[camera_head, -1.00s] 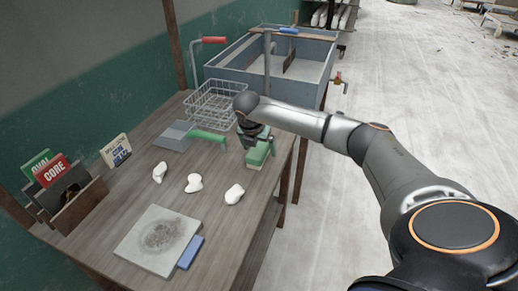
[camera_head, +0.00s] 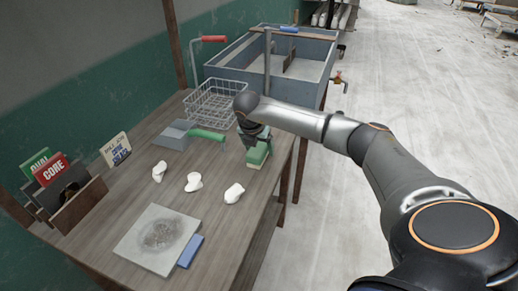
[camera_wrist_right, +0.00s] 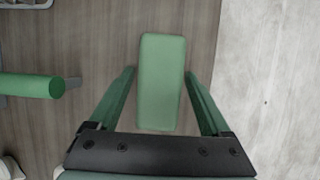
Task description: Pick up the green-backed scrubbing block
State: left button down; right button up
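The green-backed scrubbing block (camera_head: 258,155) lies near the right edge of the wooden table, partly hidden by my right gripper. In the right wrist view its green back (camera_wrist_right: 161,82) is a long upright rectangle. My right gripper (camera_head: 260,140) is at the block from above. In the right wrist view the gripper (camera_wrist_right: 159,72) is open, one finger on each side of the block, with narrow gaps showing. I cannot tell how far the fingertips reach down its sides. My left gripper is not in view.
A green-handled tool (camera_head: 207,135) lies left of the block, with a wire basket (camera_head: 212,104) behind it. Several white clay lumps (camera_head: 234,193), a grey slab (camera_head: 150,250) and a blue block (camera_head: 191,251) are nearer. A grey-blue sink (camera_head: 232,80) stands beyond the table.

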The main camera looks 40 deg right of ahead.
aim_at(261, 144)
jog(key=c, duration=1.2)
jog(key=shift+r+p, duration=0.35)
jog(key=shift+r, duration=0.05)
jog(key=r, duration=0.3)
jog(key=shift+s+a+r, duration=0.1)
jog(key=shift+s+r, duration=0.15)
jog(key=shift+r, duration=0.1)
jog(key=s+a+r+b, duration=0.1)
jog(key=s+a+r, duration=0.3)
jog(key=s+r, duration=0.5)
jog(key=s, duration=0.3)
jog(key=shift+s+a, duration=0.3)
jog(key=shift+a, duration=0.1)
